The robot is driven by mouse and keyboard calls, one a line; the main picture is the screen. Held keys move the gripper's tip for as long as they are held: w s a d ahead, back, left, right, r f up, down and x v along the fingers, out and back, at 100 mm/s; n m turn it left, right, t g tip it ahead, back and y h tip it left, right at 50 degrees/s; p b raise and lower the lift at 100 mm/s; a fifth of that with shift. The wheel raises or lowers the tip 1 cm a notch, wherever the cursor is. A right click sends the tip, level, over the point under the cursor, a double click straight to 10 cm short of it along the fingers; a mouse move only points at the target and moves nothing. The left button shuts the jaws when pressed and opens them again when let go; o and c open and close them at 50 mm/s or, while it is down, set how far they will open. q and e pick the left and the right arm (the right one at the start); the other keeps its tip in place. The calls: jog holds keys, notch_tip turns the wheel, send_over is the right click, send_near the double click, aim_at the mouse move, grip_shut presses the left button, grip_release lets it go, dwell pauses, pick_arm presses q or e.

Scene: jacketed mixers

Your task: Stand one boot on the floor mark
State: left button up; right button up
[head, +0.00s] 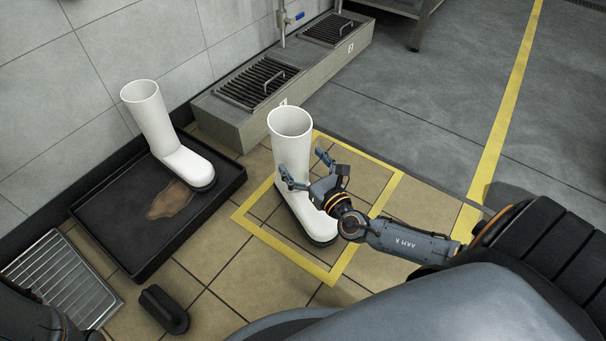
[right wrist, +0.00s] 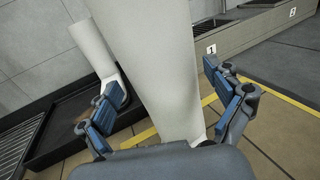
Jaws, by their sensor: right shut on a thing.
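A white boot (head: 292,160) with a dark sole stands upright over the floor mark (head: 378,208), a yellow square outline on the tan tiles. Its toe points toward the front right, inside the outline. I cannot tell whether its sole touches the floor. My right gripper (head: 302,164) is shut on this boot's shaft, one finger on each side. The shaft fills the middle of the right wrist view (right wrist: 160,70). A second white boot (head: 155,125) stands in the black tray (head: 120,255) at the left. My left gripper is out of view.
A brown stain lies in the tray. A metal grate (head: 62,280) and a black block-like object (head: 164,309) lie at the front left. A low concrete ledge with drain grates (head: 258,83) runs behind the mark. Grey floor with a yellow line (head: 510,95) is open at the right.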

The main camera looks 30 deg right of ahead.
aim_at(304, 171)
jog(key=shift+w+d+f, duration=0.2)
jog(key=shift+w, duration=0.05)
jog(key=shift+w+d+f+b, duration=0.1)
jog(key=shift+f+b, duration=0.7)
jog(key=shift+f, duration=0.05)
jog(key=shift+w+d+f+b, duration=0.1)
jog(key=shift+f+b, duration=0.65)
jog(key=shift+f, duration=0.05)
jog(key=shift+f, duration=0.2)
jog(key=o, duration=1.5)
jog(key=shift+s+f, duration=0.1)
